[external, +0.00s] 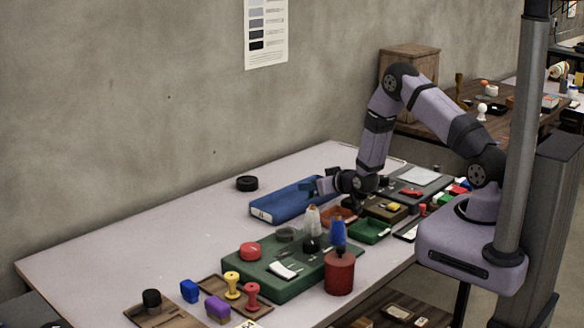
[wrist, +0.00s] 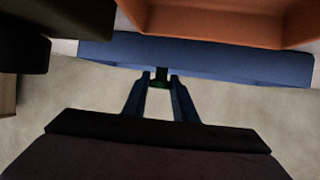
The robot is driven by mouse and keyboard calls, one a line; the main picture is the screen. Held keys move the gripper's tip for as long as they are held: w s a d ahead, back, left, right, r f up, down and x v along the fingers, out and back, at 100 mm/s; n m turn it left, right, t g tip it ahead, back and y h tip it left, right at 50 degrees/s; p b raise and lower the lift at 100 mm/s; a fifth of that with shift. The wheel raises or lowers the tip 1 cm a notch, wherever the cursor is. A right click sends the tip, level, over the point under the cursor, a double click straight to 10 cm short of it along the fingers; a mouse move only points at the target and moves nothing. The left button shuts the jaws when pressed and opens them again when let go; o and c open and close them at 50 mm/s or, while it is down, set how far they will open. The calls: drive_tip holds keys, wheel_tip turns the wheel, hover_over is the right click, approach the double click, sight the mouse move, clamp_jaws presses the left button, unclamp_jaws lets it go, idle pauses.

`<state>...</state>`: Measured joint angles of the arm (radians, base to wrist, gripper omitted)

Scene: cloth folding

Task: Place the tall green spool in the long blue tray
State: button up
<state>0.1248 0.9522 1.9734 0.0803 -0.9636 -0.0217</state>
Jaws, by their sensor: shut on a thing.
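The long blue tray (external: 285,203) lies on the table along the wall side; its blue side also spans the upper part of the wrist view (wrist: 210,62). My gripper (external: 320,187) is at the right end of the tray in the external view. In the wrist view my gripper (wrist: 162,80) is shut on a small dark green piece (wrist: 162,72), which I take to be the tall green spool. Most of the spool is hidden, and I cannot make it out in the external view. It overlaps the tray's side in the wrist view; I cannot tell whether they touch.
An orange-brown tray (wrist: 220,18) sits close beside the blue tray. A green tray (external: 370,229) and a green board (external: 290,285) with several items stand nearer the front. A black round piece (external: 247,183) lies behind the blue tray. The table's left part is clear.

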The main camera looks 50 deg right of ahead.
drive_tip(key=shift+f, duration=0.2)
drive_tip(key=o, duration=1)
drive_tip(key=shift+r, duration=0.15)
drive_tip(key=shift+r, duration=0.15)
drive_tip(key=shift+s, duration=0.25)
drive_tip(key=b+v, duration=0.1)
drive_tip(key=v, duration=1)
drive_tip(key=shift+s+a+r+b, duration=0.15)
drive_tip(key=shift+s+b, duration=0.05)
drive_tip(key=shift+b, duration=0.1)
